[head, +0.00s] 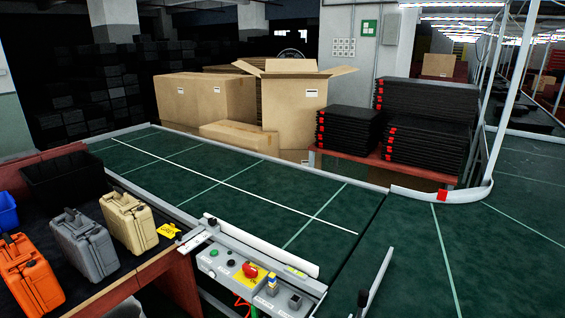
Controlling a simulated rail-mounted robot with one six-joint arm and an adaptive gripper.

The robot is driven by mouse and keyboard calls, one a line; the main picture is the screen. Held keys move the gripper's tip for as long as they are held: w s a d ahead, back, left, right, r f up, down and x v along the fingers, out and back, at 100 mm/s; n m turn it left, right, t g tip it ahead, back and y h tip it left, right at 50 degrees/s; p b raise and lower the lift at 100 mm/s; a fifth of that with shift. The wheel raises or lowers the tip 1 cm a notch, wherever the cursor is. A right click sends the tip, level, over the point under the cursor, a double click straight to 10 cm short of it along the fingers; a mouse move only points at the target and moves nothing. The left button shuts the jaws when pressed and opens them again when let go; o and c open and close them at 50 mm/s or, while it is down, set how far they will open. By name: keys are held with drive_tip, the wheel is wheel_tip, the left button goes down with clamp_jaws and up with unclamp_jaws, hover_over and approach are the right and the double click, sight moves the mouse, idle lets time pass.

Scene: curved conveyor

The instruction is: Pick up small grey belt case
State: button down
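A grey hard case (84,246) with a top handle stands upright on the dark-topped side table at the left. It stands between an orange case (30,275) and a beige case (130,222). I see no grey case on the green conveyor belt (250,190); the visible belt surface is bare. I cannot tell whether the grey case on the table is the one named in the task. My gripper is not in view.
A control panel (250,272) with a red button sits at the belt's near edge. Cardboard boxes (296,100) and black stacked trays (425,125) stand behind the belt. A white curved rail (440,196) borders the bend.

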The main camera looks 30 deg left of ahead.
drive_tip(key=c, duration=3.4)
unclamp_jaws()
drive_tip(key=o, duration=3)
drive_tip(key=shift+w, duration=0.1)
